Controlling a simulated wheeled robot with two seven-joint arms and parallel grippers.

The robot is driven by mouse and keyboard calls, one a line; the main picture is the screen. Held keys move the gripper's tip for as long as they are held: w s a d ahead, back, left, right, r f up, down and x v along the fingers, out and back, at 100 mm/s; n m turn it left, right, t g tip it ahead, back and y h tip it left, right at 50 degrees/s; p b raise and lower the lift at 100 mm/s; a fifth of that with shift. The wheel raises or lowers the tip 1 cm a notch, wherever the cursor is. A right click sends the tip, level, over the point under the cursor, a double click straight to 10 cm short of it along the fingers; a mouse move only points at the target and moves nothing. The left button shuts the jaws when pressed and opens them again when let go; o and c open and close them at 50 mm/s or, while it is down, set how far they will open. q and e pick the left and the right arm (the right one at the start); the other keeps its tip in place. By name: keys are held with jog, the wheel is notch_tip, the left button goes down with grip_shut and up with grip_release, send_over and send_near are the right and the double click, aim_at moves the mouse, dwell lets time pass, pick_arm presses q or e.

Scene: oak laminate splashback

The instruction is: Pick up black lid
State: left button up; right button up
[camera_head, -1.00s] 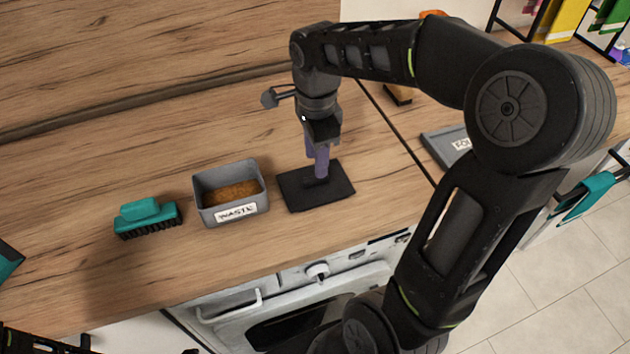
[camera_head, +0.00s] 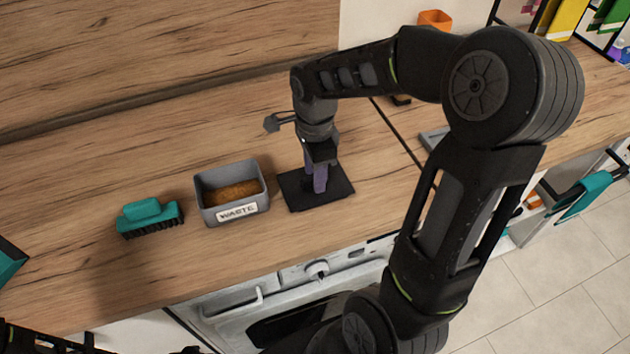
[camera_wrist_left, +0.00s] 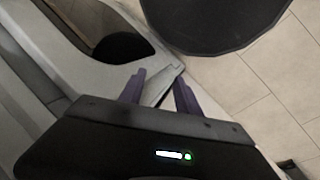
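The black lid (camera_head: 335,192) is a flat dark square lying on the wooden counter, right of the grey waste container. My right gripper (camera_head: 315,187) points down over the middle of the lid, its purple fingers low at the lid's small raised handle. The fingers and wrist partly cover the handle, so I cannot tell whether they are closed on it. The lid looks flat on the counter. My left gripper (camera_wrist_left: 159,92) is open and empty in the left wrist view, with its two purple fingers apart.
The grey container (camera_head: 236,216) labelled WASTE holds brown material just left of the lid. A teal brush (camera_head: 149,217) stands farther left. An oven (camera_head: 310,285) is below the counter's front edge. A grey tray (camera_head: 434,138) is partly hidden behind my right arm.

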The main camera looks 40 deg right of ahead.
jog(key=shift+c, duration=0.2)
grip_shut()
dwell(0.5)
